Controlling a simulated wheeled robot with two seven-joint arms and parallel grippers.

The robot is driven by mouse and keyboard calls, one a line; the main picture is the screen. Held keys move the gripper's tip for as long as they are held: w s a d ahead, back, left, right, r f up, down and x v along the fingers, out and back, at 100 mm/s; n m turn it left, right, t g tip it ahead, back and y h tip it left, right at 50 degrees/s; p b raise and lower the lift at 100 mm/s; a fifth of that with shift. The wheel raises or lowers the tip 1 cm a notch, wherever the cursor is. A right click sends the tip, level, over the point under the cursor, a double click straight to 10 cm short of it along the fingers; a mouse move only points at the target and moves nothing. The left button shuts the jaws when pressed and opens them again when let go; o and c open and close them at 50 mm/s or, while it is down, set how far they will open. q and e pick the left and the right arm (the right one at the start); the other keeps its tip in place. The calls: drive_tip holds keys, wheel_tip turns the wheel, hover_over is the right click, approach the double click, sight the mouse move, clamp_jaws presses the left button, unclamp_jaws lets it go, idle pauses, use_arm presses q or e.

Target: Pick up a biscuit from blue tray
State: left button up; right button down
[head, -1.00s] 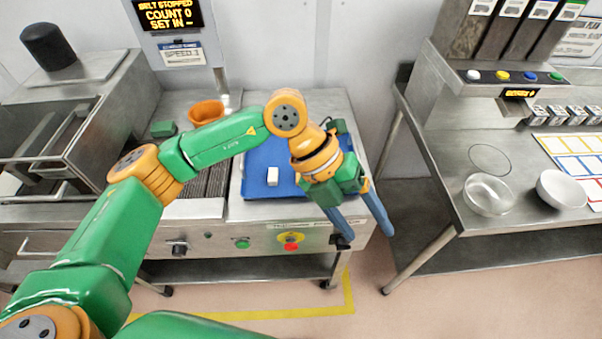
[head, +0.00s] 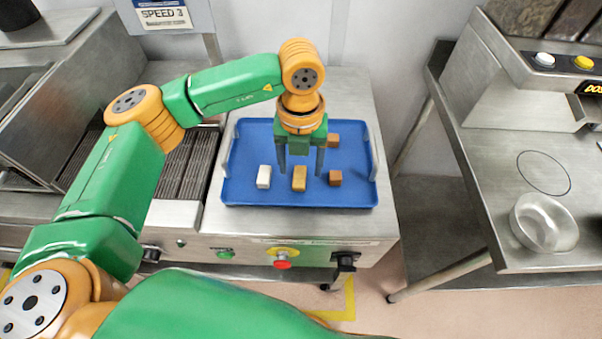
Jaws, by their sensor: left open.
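The blue tray (head: 240,192) lies on the steel conveyor table in the middle of the head view. Several small block-shaped biscuits lie in it: a white one (head: 264,176), a tan one (head: 299,179), a brown one (head: 335,178), and another brown one (head: 333,141) farther back. My left gripper (head: 301,170) points down over the tray, open, its two fingers apart. In the picture the tan biscuit shows between and just below the fingertips; I cannot tell the height left. The arm and gripper hide part of the tray's back. My right gripper is not in view.
A dark slatted conveyor belt (head: 187,165) runs left of the tray. A red stop button (head: 282,264) and a green button (head: 226,254) are on the table's front. A separate bench at right holds a clear bowl (head: 545,224). A gap separates table and bench.

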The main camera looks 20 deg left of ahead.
sight(299, 178)
use_arm(q)
drive_tip(key=f, duration=0.3)
drive_tip(key=f+p, duration=0.1)
drive_tip(key=shift+w+a+f, duration=0.25)
drive_tip(key=shift+w+a, duration=0.05)
clamp_jaws()
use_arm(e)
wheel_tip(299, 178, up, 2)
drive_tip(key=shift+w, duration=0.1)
